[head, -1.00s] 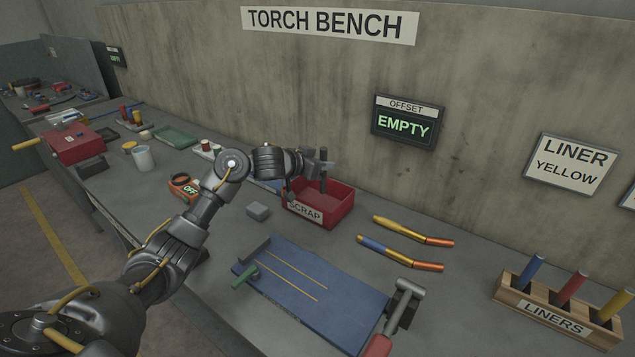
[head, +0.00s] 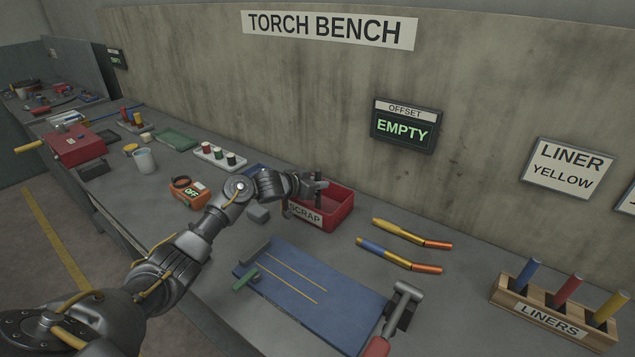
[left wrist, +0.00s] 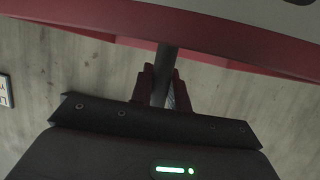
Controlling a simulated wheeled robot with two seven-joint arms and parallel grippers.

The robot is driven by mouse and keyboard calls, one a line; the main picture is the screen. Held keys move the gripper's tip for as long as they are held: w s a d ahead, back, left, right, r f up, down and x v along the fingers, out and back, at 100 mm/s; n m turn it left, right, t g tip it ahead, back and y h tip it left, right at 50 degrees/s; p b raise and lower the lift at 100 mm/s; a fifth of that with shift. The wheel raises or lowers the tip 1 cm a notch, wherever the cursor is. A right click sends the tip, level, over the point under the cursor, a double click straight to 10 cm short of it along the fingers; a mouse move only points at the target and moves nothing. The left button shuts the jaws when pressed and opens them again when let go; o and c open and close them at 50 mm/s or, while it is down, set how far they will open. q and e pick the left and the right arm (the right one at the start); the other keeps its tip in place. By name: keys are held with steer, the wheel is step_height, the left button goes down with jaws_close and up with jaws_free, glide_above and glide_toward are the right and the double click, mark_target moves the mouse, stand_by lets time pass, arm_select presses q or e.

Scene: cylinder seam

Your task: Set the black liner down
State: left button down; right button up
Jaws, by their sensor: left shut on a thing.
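My left gripper (head: 310,184) is at the red SCRAP bin (head: 339,211), by its left part. It is shut on the black liner (left wrist: 166,62), a thin dark rod that shows between the fingers (left wrist: 160,86) in the left wrist view. In that view the liner reaches up to the red bin wall (left wrist: 240,50). In the head view the liner is small and dark against the gripper, roughly upright. Whether its lower end touches the bin floor I cannot tell. My right gripper is not in view.
The LINERS rack (head: 545,316) holds blue, red and yellow liners.

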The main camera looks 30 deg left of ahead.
arm_select(q)
steer(key=shift+f, duration=0.15)
steer(key=c, duration=1.3)
jaws_free()
steer(key=shift+c, duration=0.2)
steer(key=b+v, duration=0.1)
steer(key=v, duration=1.1)
